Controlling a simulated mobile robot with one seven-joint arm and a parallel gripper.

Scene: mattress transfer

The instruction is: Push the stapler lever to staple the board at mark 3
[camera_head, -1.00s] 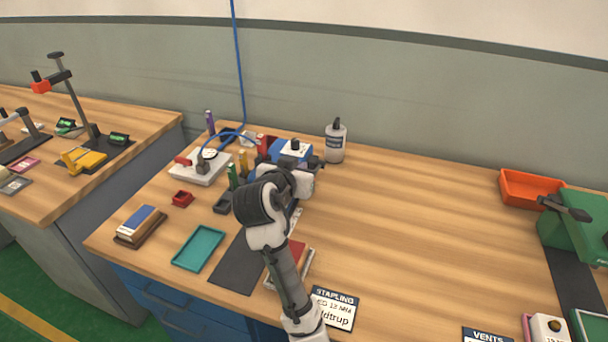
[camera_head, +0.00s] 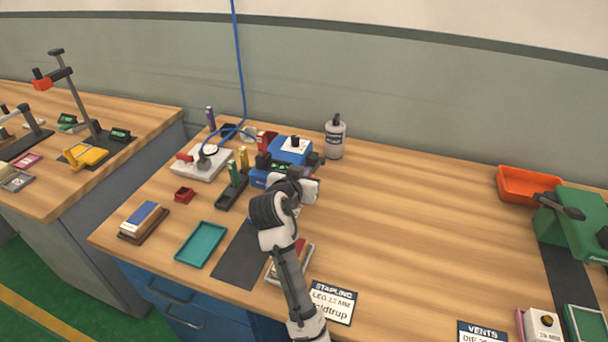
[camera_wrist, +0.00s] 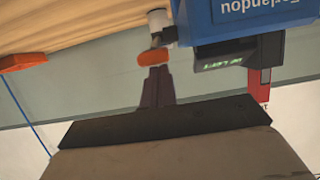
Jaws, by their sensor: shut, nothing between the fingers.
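The blue stapler (camera_head: 292,151) stands at the back middle of the bench, with a dark knob on top and small green displays on its front. Its blue body (camera_wrist: 245,12) and a dark block with a green display (camera_wrist: 222,63) fill the top right of the wrist view. My gripper's closed dark fingers (camera_wrist: 155,88) are empty and point towards an orange rounded tip (camera_wrist: 154,57) on a pale rod by the stapler. I cannot tell whether they touch. In the head view my wrist hides the stapler's near side. The board and mark 3 cannot be made out.
A white bottle (camera_head: 335,138) stands right of the stapler. A stapling sign (camera_head: 333,302) lies in front. The right-middle bench is clear.

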